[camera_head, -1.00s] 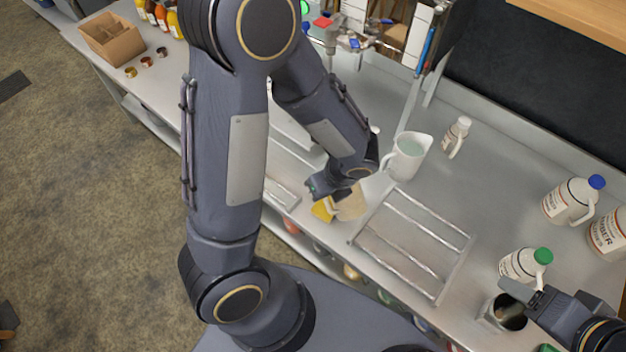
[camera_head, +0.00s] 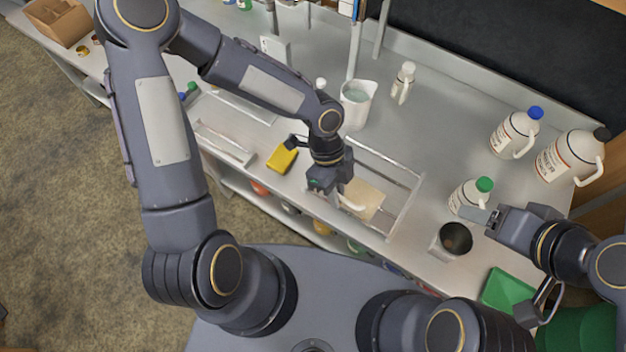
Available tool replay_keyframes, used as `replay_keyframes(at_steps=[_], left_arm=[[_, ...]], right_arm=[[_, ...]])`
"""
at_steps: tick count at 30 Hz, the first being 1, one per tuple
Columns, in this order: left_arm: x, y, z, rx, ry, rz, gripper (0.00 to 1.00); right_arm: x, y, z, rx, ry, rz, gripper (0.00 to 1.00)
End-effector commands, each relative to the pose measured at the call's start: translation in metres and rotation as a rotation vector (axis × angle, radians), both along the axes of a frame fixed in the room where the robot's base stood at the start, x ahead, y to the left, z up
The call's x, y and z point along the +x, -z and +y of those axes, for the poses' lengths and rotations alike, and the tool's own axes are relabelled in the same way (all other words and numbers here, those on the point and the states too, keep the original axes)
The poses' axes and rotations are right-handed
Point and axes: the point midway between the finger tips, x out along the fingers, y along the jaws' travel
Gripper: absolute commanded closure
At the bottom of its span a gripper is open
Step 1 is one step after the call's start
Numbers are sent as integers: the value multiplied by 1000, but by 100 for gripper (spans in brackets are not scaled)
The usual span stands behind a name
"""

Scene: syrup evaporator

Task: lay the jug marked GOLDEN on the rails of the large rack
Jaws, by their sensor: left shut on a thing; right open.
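The large rack (camera_head: 408,207) lies on the counter right of centre, with metal rails. My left gripper (camera_head: 330,188) is shut on a tan jug (camera_head: 366,198) with a pale handle. The jug is on its side over the left-front part of the rack; I cannot tell whether it touches the rails. No GOLDEN marking is readable on it, and the gripper hides part of it. My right gripper (camera_head: 484,216) is open, close beside a white jug with a green cap (camera_head: 467,196); contact is unclear.
A yellow block (camera_head: 282,158) lies left of the large rack, near a smaller rack (camera_head: 225,143).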

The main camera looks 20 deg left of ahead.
Motion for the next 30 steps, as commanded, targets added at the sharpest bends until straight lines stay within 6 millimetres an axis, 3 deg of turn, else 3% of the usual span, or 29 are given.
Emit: replay_keyframes(at_steps=[5, 11, 30], left_arm=[[-2, -10, -14, -29, -47, 8, 100], [-2, -5, -15, -32, -50, 10, 100], [-2, 51, -14, -32, -48, 9, 100]], right_arm=[[0, 0, 0, 0, 0, 0, 41], [0, 6, 0, 0, 0, 0, 41], [0, 52, 0, 0, 0, 0, 41]])
